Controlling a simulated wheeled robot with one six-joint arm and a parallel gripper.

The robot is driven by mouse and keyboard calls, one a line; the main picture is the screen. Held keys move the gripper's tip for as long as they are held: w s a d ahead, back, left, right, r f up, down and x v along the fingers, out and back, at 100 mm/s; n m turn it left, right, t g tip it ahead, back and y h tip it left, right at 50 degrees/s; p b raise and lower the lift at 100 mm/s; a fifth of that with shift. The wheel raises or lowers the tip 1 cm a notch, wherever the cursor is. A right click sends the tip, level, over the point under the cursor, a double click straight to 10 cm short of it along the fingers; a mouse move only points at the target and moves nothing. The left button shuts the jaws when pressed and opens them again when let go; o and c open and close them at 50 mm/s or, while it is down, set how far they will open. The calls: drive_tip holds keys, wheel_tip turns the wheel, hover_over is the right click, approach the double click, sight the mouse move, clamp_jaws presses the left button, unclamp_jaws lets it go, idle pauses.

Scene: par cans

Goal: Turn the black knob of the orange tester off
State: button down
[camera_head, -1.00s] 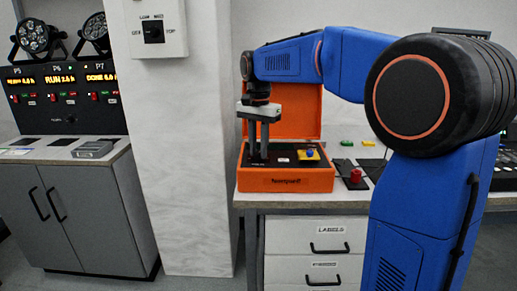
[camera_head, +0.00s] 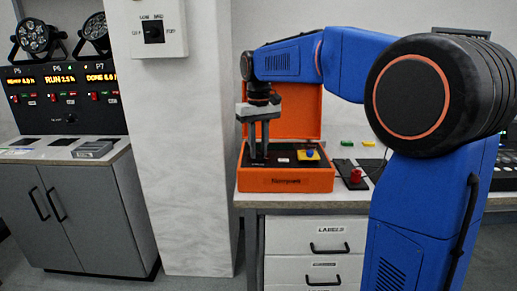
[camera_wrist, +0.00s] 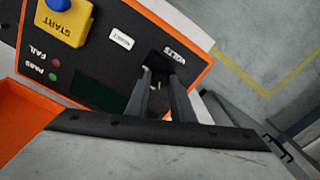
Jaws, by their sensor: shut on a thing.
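The orange tester (camera_head: 285,182) is an open case on the worktop, its lid up behind a dark panel. In the wrist view its panel (camera_wrist: 98,68) shows a yellow START block (camera_wrist: 66,24) with a blue button, a small white label, PASS and FAIL lamps and the word VOLTS. My gripper (camera_head: 259,157) points down at the left of the panel. In the wrist view my gripper (camera_wrist: 160,72) is shut on the black knob (camera_wrist: 157,60) beside VOLTS. The fingers hide most of the knob, so its pointer setting cannot be read.
A red button on a black base (camera_head: 357,177) stands right of the tester. Small green and yellow pieces lie behind it. A wall switch (camera_head: 153,30) is on the pillar. A grey cabinet (camera_head: 75,210) with lit displays stands left.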

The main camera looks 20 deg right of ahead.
sight(259, 153)
drive_tip(key=n, duration=0.6)
drive_tip(key=shift+n, duration=0.3)
drive_tip(key=n, duration=0.6)
drive_tip(key=shift+n, duration=0.3)
drive_tip(key=c, duration=1.5)
unclamp_jaws()
drive_tip(key=shift+c, duration=0.2)
drive_tip(key=shift+r, duration=0.15)
wheel_tip(259, 153, up, 17)
drive_tip(key=shift+r, duration=0.1)
